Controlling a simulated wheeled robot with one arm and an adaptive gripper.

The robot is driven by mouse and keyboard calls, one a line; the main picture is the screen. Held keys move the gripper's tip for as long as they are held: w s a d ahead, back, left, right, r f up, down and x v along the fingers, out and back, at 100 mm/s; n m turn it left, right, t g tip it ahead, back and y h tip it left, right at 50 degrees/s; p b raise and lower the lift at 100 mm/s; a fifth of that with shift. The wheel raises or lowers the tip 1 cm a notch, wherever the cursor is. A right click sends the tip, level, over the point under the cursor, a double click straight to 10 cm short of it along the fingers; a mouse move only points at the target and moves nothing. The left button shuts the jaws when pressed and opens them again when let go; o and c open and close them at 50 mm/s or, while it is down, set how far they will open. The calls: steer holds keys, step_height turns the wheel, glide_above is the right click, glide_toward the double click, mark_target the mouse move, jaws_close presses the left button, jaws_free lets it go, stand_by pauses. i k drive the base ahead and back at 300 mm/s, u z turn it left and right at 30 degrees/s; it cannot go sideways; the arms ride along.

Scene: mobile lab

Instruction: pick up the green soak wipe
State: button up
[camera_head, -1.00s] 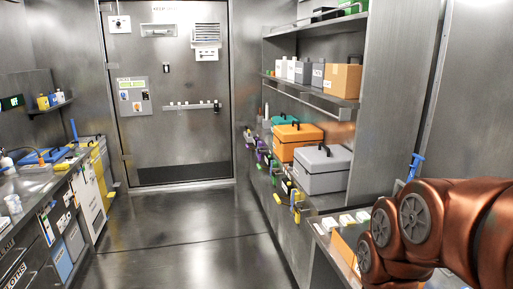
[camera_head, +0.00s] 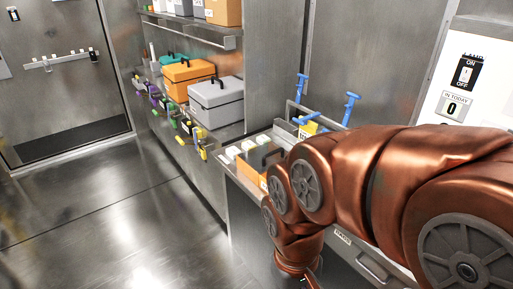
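I cannot make out a green soak wipe in the head view. Small white-topped items (camera_head: 240,150) sit on the counter at the centre, beside an orange-sided box partly hidden by my arm. My copper-coloured arm fills the right and lower right of the view. My gripper is not visible; the arm runs down out of the bottom of the picture.
A grey case (camera_head: 216,101), an orange case (camera_head: 188,78) and a teal case stand on a shelf at the left of the counter. Blue-handled tools (camera_head: 349,106) stand in a rack behind my arm. The floor (camera_head: 110,220) at left is clear.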

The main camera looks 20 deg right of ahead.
mark_target(262, 139)
steer(key=u, duration=0.7)
steer(key=i, duration=1.65)
steer(key=z, duration=0.35)
